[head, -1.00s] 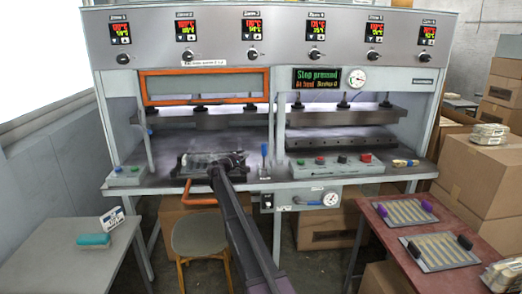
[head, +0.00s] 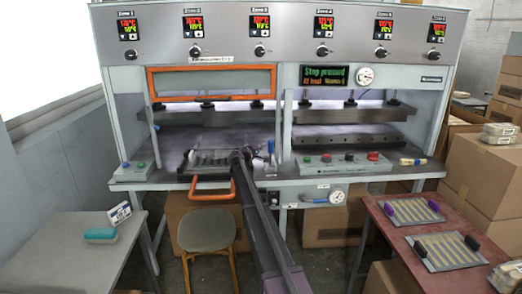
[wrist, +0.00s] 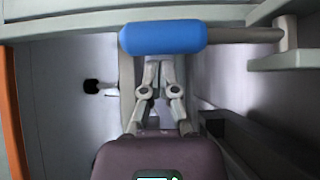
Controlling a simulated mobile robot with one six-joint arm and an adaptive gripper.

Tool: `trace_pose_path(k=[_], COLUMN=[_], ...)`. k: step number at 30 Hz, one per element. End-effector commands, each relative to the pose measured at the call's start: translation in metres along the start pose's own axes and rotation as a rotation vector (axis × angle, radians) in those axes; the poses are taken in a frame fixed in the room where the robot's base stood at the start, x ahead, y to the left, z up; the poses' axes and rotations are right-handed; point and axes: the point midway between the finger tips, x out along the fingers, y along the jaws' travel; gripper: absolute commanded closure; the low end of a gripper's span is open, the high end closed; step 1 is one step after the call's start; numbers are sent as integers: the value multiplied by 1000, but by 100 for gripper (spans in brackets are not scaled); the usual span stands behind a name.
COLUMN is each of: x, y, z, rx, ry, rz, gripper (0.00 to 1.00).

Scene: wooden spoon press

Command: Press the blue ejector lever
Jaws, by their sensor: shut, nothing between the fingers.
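My gripper (head: 247,155) is just left of the lever in the head view. In the wrist view my gripper (wrist: 158,68) has its fingers closed together with nothing between them. The grip hides the fingertips there, and I cannot tell whether they touch it.
A mould tray (head: 208,160) with an orange handle (head: 212,197) is on the ledge left of my gripper. A control box (head: 340,163) stands right of the lever. A stool (head: 207,232) is below. Side tables stand left (head: 90,262) and right (head: 388,226).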

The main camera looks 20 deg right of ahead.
Motion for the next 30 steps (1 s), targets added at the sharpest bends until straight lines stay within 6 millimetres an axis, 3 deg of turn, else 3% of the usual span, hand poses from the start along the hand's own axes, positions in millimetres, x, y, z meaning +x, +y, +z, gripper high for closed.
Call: trace_pose_path(k=[6, 17, 18, 30], x=[16, 18, 32, 4], y=[0, 0, 0, -1], z=[-1, -1, 8, -8], rx=[0, 0, 0, 22], ry=[1, 1, -2, 12], rz=[0, 0, 0, 23], gripper=[100, 100, 100, 100])
